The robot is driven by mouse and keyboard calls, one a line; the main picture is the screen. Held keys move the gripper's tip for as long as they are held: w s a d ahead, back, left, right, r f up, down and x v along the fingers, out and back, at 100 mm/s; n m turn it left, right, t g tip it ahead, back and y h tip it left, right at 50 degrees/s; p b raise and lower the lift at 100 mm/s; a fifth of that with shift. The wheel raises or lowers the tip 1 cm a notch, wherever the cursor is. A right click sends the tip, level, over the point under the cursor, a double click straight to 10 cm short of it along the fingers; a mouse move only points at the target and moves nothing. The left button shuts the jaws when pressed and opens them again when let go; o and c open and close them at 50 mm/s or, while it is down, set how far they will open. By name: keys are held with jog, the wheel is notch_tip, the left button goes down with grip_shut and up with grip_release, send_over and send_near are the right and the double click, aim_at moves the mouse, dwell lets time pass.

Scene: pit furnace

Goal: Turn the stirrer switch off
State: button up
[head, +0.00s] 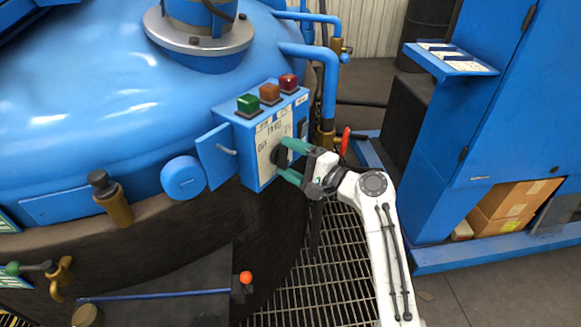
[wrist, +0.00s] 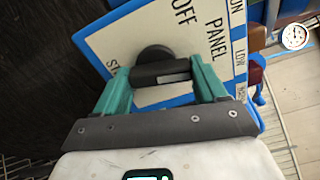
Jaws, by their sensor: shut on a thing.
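The stirrer switch is a black rotary knob (wrist: 160,68) on the white face of a blue control box (head: 243,175). In the wrist view the panel face (wrist: 190,40) reads "OFF", "PANEL" and "ON", with other lettering partly covered. My gripper (head: 282,157) reaches the box from the right, and its two green fingers are shut on the knob's grip bar, one on either side. The fingers also show in the wrist view (wrist: 160,85). In the head view the knob is mostly hidden by the fingers. I cannot tell which marking the knob points to.
Green (head: 248,103), orange (head: 269,92) and red (head: 288,82) buttons or lamps top the box. A small blue door (head: 216,156) stands open at its left. The big blue furnace vessel (head: 90,90) is behind. A blue cabinet (head: 500,120) stands right, with grating (head: 340,250) below.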

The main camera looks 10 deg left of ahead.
jog(key=n+b, duration=0.4)
jog(key=n, duration=0.1)
jog(key=n+b, duration=0.2)
jog(key=b, duration=0.1)
jog(key=shift+s+f, duration=0.1)
jog(key=shift+f, duration=0.3)
jog(key=n+b, duration=0.3)
jog(key=n, duration=0.1)
jog(key=shift+r+b, duration=0.15)
jog(key=shift+b, duration=0.15)
jog(key=shift+n, duration=0.4)
jog(key=o, duration=1)
jog(key=shift+r, duration=0.15)
jog(key=shift+o, duration=0.2)
jog(key=shift+s, duration=0.1)
jog(key=p+v, duration=0.1)
jog(key=v, duration=0.9)
jog(key=shift+s+d, duration=0.15)
jog(key=shift+d, duration=0.2)
